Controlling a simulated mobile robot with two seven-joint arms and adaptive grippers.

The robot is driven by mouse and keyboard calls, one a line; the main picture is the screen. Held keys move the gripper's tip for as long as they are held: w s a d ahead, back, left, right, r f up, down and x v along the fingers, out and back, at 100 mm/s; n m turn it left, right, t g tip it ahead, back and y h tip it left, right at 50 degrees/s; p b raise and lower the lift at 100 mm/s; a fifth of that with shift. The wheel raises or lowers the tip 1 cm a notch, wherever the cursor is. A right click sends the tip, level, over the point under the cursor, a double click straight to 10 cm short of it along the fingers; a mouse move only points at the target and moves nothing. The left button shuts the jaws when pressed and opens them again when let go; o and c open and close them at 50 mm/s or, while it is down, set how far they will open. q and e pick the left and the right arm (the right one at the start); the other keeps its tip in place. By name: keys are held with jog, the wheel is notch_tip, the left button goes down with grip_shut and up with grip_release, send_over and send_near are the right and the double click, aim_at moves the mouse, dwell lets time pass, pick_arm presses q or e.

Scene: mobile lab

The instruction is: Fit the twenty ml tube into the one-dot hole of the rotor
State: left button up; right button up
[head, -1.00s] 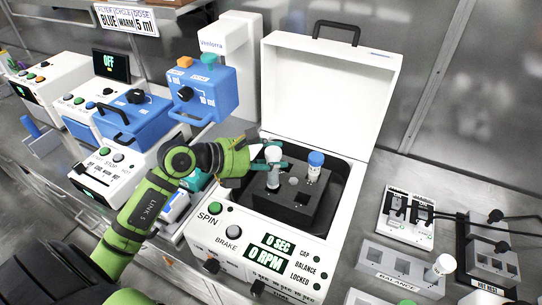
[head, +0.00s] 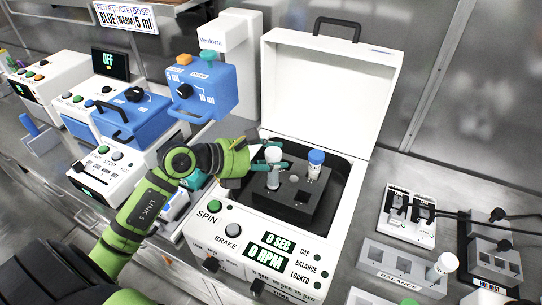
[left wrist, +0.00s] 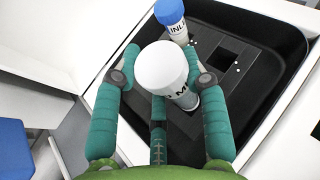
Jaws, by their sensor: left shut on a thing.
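My left gripper (left wrist: 163,82) is shut around a white-capped tube, its teal fingers on both sides. The tube (head: 273,181) is upright over the left part of the dark rotor block (head: 280,206); its cap (left wrist: 165,66) and part of a label show in the left wrist view. I cannot tell whether its lower end is in a hole or just above one. A blue-capped tube (head: 315,168) stands in the rotor to the right. Square openings and small white dots show on the rotor, but the dots near the held tube are hidden. My right gripper is not in view.
The white centrifuge's lid (head: 330,95) is open behind the rotor, and its black bowl wall (left wrist: 275,105) surrounds it. A blue dispenser (head: 205,92) stands left. At right are the balance block (head: 385,262) with another white-capped tube (head: 441,267) and a cabled device (head: 408,218).

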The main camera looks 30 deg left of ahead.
aim_at(271, 171)
pick_arm(q)
jog(key=shift+f+b, duration=1.95)
jog(key=shift+f, duration=0.45)
jog(key=o, duration=1.2)
jog(key=v, duration=1.2)
jog(key=shift+r, duration=0.15)
